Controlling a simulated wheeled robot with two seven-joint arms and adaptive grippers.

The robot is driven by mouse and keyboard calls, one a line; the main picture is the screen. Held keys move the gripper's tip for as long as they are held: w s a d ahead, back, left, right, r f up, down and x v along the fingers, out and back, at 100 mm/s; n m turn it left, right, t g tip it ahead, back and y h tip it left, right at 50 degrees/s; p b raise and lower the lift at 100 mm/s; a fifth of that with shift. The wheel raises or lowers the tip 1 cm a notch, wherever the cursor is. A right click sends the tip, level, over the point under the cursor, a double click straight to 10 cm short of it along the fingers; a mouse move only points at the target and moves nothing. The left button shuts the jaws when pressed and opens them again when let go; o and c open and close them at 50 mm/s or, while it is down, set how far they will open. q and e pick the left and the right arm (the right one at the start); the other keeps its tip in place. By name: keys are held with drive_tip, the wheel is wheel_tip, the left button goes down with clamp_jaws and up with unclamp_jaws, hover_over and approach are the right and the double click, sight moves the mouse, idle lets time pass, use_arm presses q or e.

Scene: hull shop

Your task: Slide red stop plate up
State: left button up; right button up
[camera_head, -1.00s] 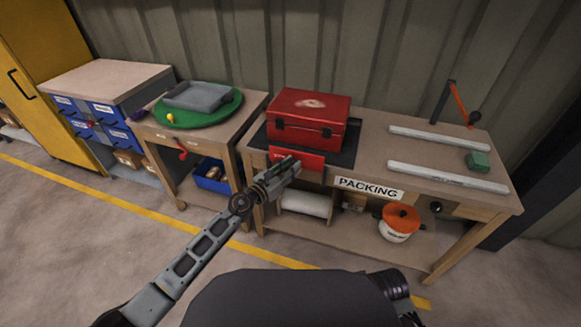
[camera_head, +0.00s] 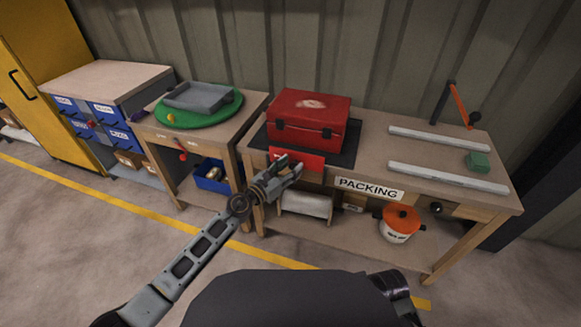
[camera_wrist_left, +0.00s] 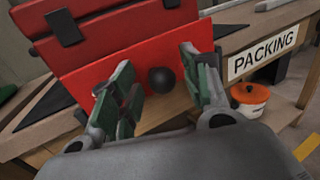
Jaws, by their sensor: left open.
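The red stop plate (camera_head: 297,159) is at the front edge of the packing bench, just in front of the red toolbox (camera_head: 308,120). In the left wrist view the plate (camera_wrist_left: 95,80) has a round black knob (camera_wrist_left: 161,80) on its face. My left gripper (camera_head: 293,167) is in front of the plate, and its arm hides part of the plate's lower area. In the left wrist view the left gripper (camera_wrist_left: 160,84) is open, with green-padded fingers on either side of the knob and apart from it. My right gripper is not in view.
A side table with a green turntable (camera_head: 227,108) and grey tray stands left.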

use_arm(q)
drive_tip(key=v, duration=1.1)
drive_tip(key=shift+a, duration=0.15)
drive_tip(key=shift+s+r, duration=0.1)
idle(0.8)
